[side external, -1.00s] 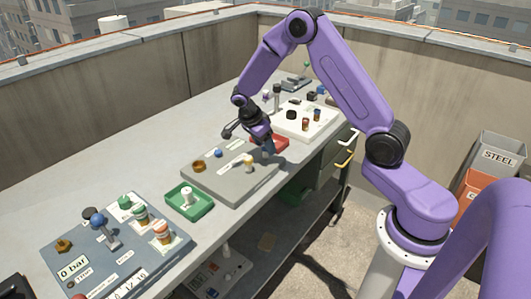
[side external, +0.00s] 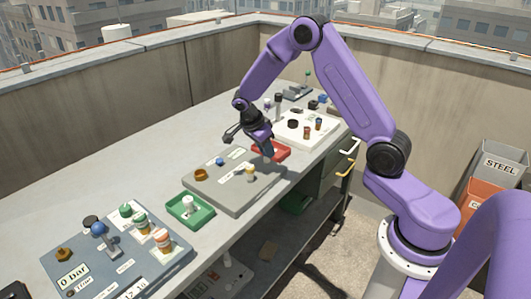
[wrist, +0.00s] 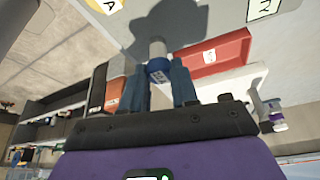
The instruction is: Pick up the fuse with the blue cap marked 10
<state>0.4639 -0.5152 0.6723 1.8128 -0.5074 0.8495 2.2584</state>
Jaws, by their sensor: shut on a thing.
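My gripper (wrist: 162,88) is shut on a fuse with a blue cap (wrist: 158,69). In the wrist view the cap sits between the blue fingers, and its pale body (wrist: 157,48) points away from my palm. A white mark shows on the cap but is too small to read. In the side view my gripper (side external: 267,149) is over the back right end of the grey panel (side external: 225,197), beside the red tray (side external: 284,152). The held fuse is hard to make out there. The red tray also shows in the wrist view (wrist: 213,52).
The grey panel carries a brass ring (side external: 201,175), a blue knob (side external: 219,161) and a pale-topped piece (side external: 250,173). A green tray (side external: 180,218) holds a white piece. A blue-grey board (side external: 75,279) with several fittings lies in front. A white board (side external: 290,137) lies behind.

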